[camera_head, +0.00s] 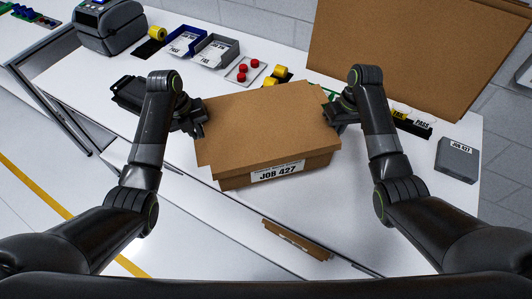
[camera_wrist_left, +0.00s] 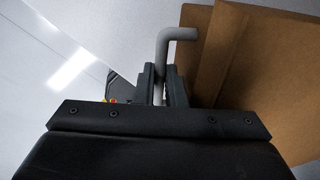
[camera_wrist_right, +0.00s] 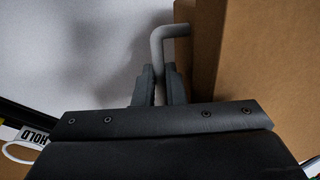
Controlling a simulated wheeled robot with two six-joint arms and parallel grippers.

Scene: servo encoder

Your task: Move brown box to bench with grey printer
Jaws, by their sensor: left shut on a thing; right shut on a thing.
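The brown box (camera_head: 265,125) is marked JOB 427 and sits between my two grippers, over the front part of the white bench. I cannot tell whether it rests on the bench or hangs just above it. My left gripper (camera_head: 197,125) is shut on a grey bent handle (camera_wrist_left: 176,36) on the box's left side. My right gripper (camera_head: 332,111) is shut on a like handle (camera_wrist_right: 166,34) on its right side. The grey printer (camera_head: 108,24) stands on the bench at the far left. The box also shows in the left wrist view (camera_wrist_left: 270,70) and right wrist view (camera_wrist_right: 265,60).
A brown panel (camera_head: 410,50) stands behind. A grey JOB 427 box (camera_head: 457,160) lies right. Floor shows at left.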

